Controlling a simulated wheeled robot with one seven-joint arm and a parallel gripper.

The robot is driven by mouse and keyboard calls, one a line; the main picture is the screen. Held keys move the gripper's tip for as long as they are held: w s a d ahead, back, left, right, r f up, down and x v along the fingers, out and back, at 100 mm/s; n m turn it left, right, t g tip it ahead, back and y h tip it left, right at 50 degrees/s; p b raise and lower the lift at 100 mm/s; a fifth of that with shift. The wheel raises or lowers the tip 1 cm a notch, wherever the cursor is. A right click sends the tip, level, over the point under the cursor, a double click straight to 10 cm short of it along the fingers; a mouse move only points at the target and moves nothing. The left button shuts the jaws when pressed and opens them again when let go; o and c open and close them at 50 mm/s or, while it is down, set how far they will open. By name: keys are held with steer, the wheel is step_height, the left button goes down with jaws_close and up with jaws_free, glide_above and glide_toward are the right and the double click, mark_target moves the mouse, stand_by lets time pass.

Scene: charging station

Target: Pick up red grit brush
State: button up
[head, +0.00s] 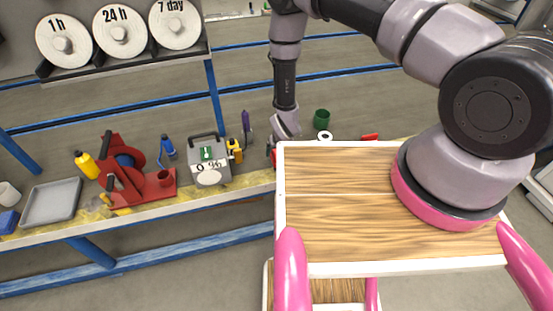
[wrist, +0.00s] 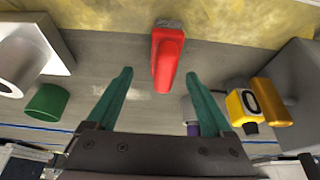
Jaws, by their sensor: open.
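The red grit brush (wrist: 168,62) shows in the wrist view at the top middle, with a red handle and a rough grey end (wrist: 169,23). My gripper (wrist: 160,76) is open, with one green finger on each side of the brush's line. The fingers appear apart from the handle, and nothing is held. In the head view my gripper (head: 286,127) points down over the bench behind my wooden-topped base. A small piece of red (head: 274,157) shows just below it, probably the brush, mostly hidden by the base.
In the wrist view, a green cup (wrist: 47,102) and a white cylinder (wrist: 17,66) are at left; a yellow device (wrist: 243,106) and grey box (wrist: 291,80) are at right. In the head view, a red vise-like tool (head: 134,175) and grey tray (head: 51,202) stand farther left. Another red item (head: 370,137) lies right.

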steer(key=x, duration=0.5)
steer(key=shift+s+a, duration=0.1)
steer(key=shift+a, duration=0.15)
jaws_close()
steer(key=shift+r, duration=0.15)
step_height(320, 180, up, 10)
steer(key=shift+f, duration=0.1)
